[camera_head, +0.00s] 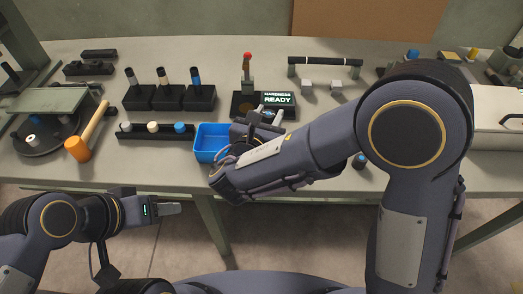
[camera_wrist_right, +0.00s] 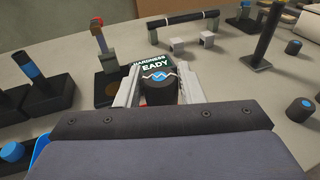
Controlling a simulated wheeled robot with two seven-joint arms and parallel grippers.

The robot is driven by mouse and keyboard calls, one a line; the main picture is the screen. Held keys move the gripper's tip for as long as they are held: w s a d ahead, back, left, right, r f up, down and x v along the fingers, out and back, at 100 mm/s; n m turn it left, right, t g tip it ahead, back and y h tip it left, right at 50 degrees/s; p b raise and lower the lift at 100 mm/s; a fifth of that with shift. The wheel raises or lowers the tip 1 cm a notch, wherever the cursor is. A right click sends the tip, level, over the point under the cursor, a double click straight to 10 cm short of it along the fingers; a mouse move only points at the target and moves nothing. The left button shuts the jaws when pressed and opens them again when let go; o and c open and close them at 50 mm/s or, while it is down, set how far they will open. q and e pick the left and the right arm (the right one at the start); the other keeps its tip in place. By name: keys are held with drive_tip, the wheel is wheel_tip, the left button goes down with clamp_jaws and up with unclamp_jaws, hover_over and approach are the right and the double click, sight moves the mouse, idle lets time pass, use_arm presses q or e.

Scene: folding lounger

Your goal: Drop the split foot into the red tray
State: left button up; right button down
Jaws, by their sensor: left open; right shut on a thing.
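My right gripper (camera_wrist_right: 158,82) is shut on a short black foot (camera_wrist_right: 160,96) with a blue top crossed by a white zigzag line, the split foot. It is held in front of the hardness display, above the bench. In the head view my right arm largely hides this gripper (camera_head: 268,117) and the foot. A blue tray (camera_head: 200,147) sits at the bench's front edge, left of my right gripper and partly behind my wrist. My left gripper (camera_head: 170,209) is open and empty, low in front of the bench.
The hardness display (camera_head: 279,98) reads READY beside a red-topped lever (camera_head: 247,70). A rack (camera_head: 157,135) with several feet stands left of the blue tray. An orange mallet (camera_head: 82,143) lies further left. A blue-topped foot (camera_wrist_right: 299,110) stands on the bench at right.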

drive_tip(key=shift+f+b, duration=0.3)
drive_tip(key=shift+f, duration=0.45)
use_arm(q)
drive_tip(key=shift+f, duration=0.6)
use_arm(e)
drive_tip(key=c, duration=0.9)
unclamp_jaws()
use_arm(q)
drive_tip(key=shift+f+b, duration=0.3)
drive_tip(key=shift+f, duration=0.05)
use_arm(e)
drive_tip(key=v, duration=0.7)
drive_tip(key=shift+s, duration=0.4)
